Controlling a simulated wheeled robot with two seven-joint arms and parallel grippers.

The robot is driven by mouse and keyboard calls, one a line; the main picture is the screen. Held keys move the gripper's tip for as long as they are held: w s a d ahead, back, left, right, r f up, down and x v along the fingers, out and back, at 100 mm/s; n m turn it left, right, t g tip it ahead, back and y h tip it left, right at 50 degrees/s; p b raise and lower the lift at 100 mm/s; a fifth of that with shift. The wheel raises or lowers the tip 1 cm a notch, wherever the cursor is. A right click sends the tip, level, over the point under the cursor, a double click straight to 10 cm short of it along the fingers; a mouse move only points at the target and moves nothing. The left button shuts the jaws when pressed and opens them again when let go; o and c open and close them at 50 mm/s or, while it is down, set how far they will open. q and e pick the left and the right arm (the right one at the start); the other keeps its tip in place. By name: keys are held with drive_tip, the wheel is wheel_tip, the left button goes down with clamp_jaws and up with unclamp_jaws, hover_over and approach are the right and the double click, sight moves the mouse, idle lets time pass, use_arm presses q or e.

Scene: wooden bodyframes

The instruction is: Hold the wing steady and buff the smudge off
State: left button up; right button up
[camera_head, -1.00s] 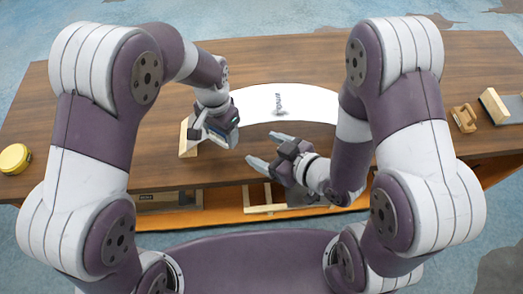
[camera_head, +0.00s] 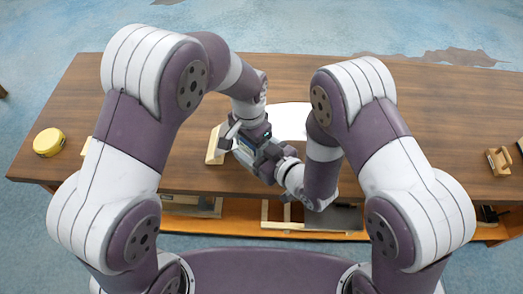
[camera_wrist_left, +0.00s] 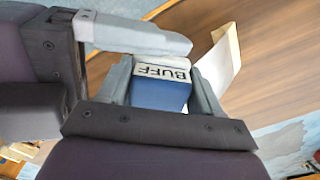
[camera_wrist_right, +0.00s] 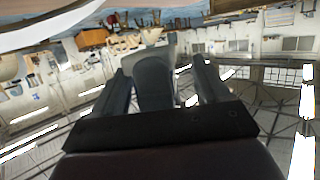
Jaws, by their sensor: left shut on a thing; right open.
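The white curved wing (camera_head: 290,118) lies on the table, mostly hidden by my arms in the head view; its smudge is out of sight. My left gripper (camera_wrist_left: 160,85) is shut on a blue block marked BUFF (camera_wrist_left: 160,92), in front of a pale wooden piece (camera_head: 215,146). My right gripper (camera_head: 262,160) is open, close against the left gripper. One of its grey fingers (camera_wrist_left: 135,36) crosses beside the block in the left wrist view. In the right wrist view a grey piece (camera_wrist_right: 153,82) stands between its fingers; I cannot tell what it is.
A yellow round tin (camera_head: 48,142) stands at the left of the brown table (camera_head: 400,110). A small wooden tool (camera_head: 497,161) lies at the right edge. An orange shelf below the front edge holds several pieces. The right half of the tabletop is mostly clear.

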drive_tip(key=c, duration=1)
use_arm(q)
drive_tip(key=o, duration=1.1)
use_arm(e)
drive_tip(key=shift+c, duration=0.8)
